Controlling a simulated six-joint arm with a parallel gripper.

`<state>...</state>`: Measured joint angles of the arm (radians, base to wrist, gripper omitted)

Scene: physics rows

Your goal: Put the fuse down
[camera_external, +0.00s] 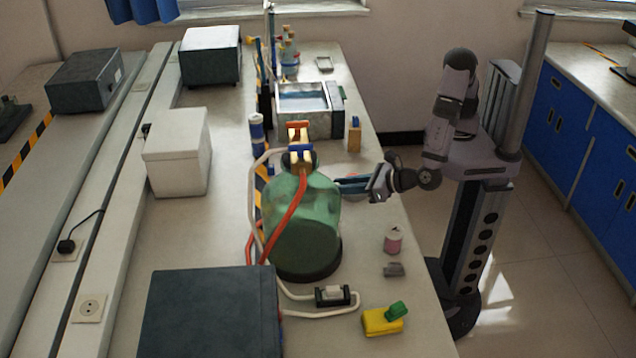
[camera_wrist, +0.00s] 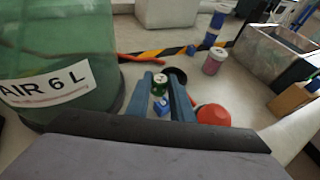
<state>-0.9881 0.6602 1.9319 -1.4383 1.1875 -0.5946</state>
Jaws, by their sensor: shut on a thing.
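My gripper (camera_external: 352,184) reaches in from the right, low over the bench, just right of the green tank. In the wrist view its two blue fingers (camera_wrist: 162,90) point away from the camera with a narrow gap. The fuse (camera_wrist: 161,84) seems to be the small dark green piece with a pale top held between the fingers. A small blue piece (camera_wrist: 162,106) with a white mark shows nearer in the same gap; I cannot tell if it is part of it. The fuse cannot be made out in the external view.
The green tank (camera_external: 303,225) stands close to the gripper. A red round thing (camera_wrist: 214,118) lies right of the fingers. A pink-and-white spool (camera_external: 393,240), a grey piece (camera_external: 394,269), a yellow block (camera_external: 382,321) and a black holder (camera_external: 332,295) stand on the bench's near right part.

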